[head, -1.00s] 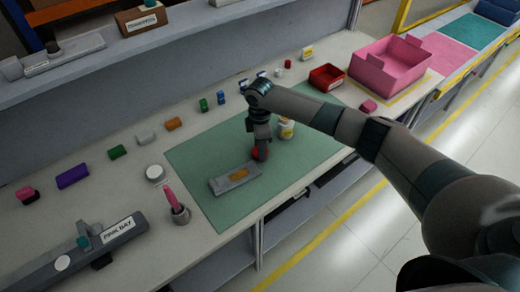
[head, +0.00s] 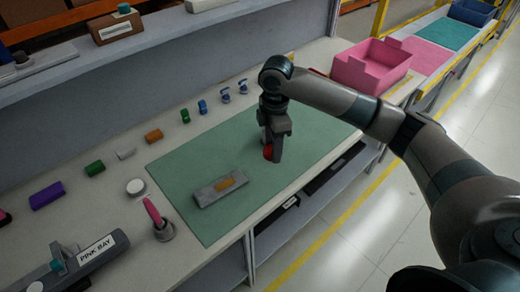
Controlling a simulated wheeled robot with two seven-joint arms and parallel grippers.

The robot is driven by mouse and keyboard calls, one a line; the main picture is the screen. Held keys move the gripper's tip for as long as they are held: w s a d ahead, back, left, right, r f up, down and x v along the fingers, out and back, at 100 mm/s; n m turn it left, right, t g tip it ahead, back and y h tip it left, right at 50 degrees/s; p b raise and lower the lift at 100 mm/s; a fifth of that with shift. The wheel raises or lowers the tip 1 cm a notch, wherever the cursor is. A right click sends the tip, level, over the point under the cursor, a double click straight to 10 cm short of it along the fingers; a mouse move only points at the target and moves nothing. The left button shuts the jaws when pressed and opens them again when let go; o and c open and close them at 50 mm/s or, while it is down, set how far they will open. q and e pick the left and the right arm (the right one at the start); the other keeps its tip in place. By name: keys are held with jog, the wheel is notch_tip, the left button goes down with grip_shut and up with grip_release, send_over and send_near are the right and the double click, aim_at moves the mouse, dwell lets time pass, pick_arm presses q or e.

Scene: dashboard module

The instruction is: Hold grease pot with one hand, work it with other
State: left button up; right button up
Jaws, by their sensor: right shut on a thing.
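My right gripper (head: 271,150) is over the green mat (head: 310,138), pointing down. It is shut on a small red thing (head: 268,153), mostly hidden by the fingers. A small dark grey pot (head: 164,232) with a pink-handled tool (head: 153,212) standing in it is off the mat's front left edge. Nothing holds this pot; I cannot tell for certain that it is the grease pot. A white pot with a yellow label, seen earlier on the mat, is now hidden around my right gripper. My left gripper is not in view.
A grey module (head: 207,195) with an orange part lies on the mat. A white round thing (head: 135,187) sits left of it. Several small coloured parts line the table's back. A pink bin (head: 372,70) stands at right. The PINK BAY fixture (head: 100,255) is front left.

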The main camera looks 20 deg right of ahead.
jog(key=shift+s+d+r, duration=0.6)
jog(key=shift+s, duration=0.1)
